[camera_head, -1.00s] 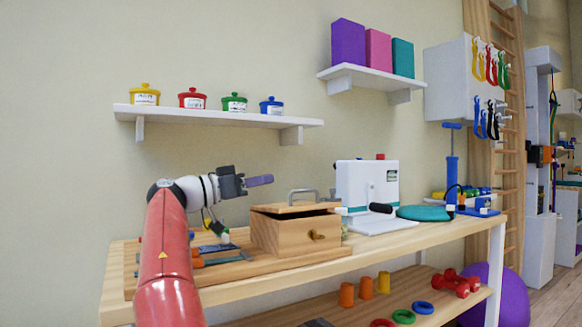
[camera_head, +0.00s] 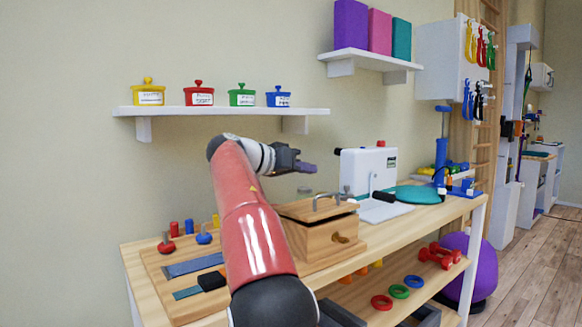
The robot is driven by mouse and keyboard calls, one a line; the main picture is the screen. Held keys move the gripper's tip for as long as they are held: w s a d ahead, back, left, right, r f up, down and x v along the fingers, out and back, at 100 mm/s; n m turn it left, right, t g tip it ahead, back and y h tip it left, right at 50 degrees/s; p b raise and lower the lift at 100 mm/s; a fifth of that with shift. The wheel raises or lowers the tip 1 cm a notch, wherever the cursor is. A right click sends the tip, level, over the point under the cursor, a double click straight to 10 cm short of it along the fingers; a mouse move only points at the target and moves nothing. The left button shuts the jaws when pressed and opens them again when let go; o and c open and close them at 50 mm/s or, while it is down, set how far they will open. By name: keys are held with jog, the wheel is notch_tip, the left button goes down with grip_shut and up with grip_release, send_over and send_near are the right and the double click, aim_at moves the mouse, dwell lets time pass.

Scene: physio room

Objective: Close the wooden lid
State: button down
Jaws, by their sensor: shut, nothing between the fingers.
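The wooden box (camera_head: 312,242) stands on the wooden bench, partly hidden on its left by my red arm. Its wooden lid (camera_head: 305,208) lies over the top, slightly raised, with a dark gap showing under it along the front. A grey metal handle (camera_head: 333,196) stands up on the lid. A brass-coloured latch (camera_head: 341,239) is on the box's front face. My gripper (camera_head: 313,168) is above and behind the lid, pointing right, apart from it. Its purple fingers are shut and empty.
A white machine (camera_head: 367,172) with a black handle stands right of the box. A board with a blue strip (camera_head: 195,264) and coloured knobs lies on the left. A shelf with several coloured jars (camera_head: 220,111) hangs above. The bench (camera_head: 425,216) has free room at the right front.

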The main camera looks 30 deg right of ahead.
jog(key=d+f, duration=0.1)
jog(key=d+f+b, duration=0.1)
jog(key=f, duration=0.1)
jog(key=shift+s+d, duration=0.35)
jog(key=shift+s+f+b, duration=0.25)
jog(key=shift+f+b, duration=0.1)
jog(key=shift+f, duration=0.4)
